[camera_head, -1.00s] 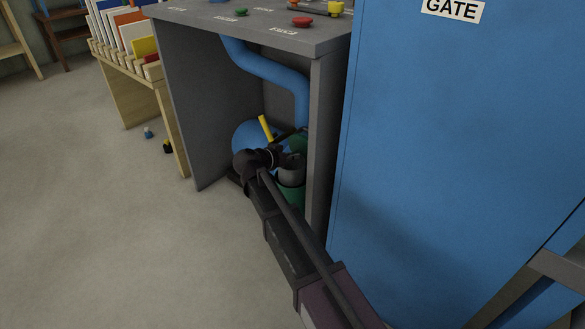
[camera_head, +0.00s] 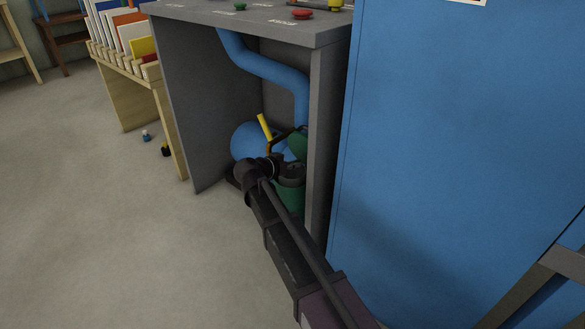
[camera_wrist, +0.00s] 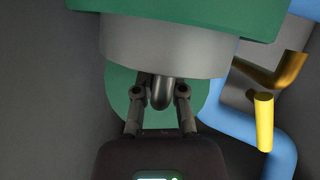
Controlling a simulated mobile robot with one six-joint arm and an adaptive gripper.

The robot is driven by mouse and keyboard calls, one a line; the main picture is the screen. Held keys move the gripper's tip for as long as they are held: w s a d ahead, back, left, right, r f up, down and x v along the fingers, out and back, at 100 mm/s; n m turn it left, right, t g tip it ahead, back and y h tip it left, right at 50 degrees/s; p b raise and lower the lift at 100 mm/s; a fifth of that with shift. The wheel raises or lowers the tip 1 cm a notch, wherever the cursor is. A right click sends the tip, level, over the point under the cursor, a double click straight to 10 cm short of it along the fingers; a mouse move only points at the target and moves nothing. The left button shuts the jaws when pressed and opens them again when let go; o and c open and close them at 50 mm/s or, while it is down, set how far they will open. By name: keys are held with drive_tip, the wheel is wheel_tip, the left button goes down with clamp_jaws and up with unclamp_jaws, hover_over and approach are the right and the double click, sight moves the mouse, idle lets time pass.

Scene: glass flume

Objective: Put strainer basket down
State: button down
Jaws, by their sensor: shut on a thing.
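In the wrist view, my gripper (camera_wrist: 161,93) is shut on a dark rounded handle (camera_wrist: 162,95). The handle stands against a grey cylinder that looks like the strainer basket (camera_wrist: 165,50). A wide green body (camera_wrist: 190,17) is at the cylinder's far end, and a green round surface (camera_wrist: 118,82) shows behind the fingers. In the head view, my gripper (camera_head: 273,165) is inside the grey cabinet, beside a grey cylindrical part (camera_head: 291,174) above a green cylinder (camera_head: 290,194). My wrist hides part of this area, and I cannot tell whether the basket rests on anything.
The grey cabinet (camera_head: 180,95) has walls close on both sides. A blue pipe (camera_head: 265,68) and a yellow lever (camera_head: 264,126) are near my gripper. A tall blue panel (camera_head: 450,130) stands at right. Open floor (camera_head: 110,220) lies at left.

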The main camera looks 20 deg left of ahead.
drive_tip(key=shift+f+b, duration=0.6)
idle(0.3)
drive_tip(key=c, duration=0.7)
unclamp_jaws()
drive_tip(key=shift+r, duration=0.2)
drive_tip(key=shift+r+p, duration=0.45)
drive_tip(key=shift+p, duration=0.2)
drive_tip(key=shift+s+a+r, duration=0.15)
drive_tip(key=shift+s+r, duration=0.1)
drive_tip(key=p+v, duration=0.4)
drive_tip(key=v, duration=0.7)
drive_tip(key=shift+s, duration=0.2)
drive_tip(key=shift+a, duration=0.1)
